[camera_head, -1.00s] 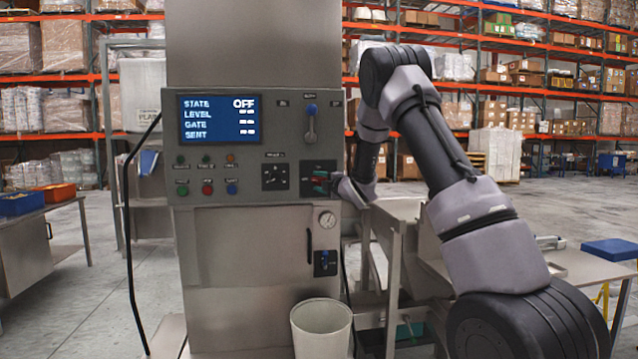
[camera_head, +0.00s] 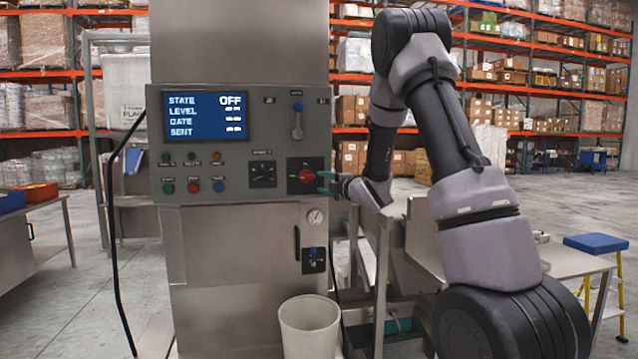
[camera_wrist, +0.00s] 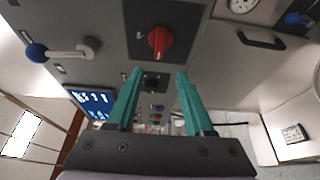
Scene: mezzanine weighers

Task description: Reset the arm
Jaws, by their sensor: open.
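My gripper (camera_head: 326,183) is open, with its teal fingers just right of the red rotary knob (camera_head: 306,175) on the machine's grey control panel (camera_head: 240,110). In the wrist view, the teal fingers (camera_wrist: 158,78) are apart with nothing between them. The red knob (camera_wrist: 160,42) shows beyond the fingertips there, apart from them. My arm reaches in from the right of the head view. The panel's screen (camera_head: 205,118) reads STATE OFF.
A lever with a blue knob (camera_head: 297,121) stands above the red knob. A pressure gauge (camera_head: 315,217) and a door handle (camera_head: 297,243) are below. A white bin (camera_head: 310,325) stands in front. A steel table (camera_head: 575,262) and a blue-topped stool (camera_head: 596,243) are at the right.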

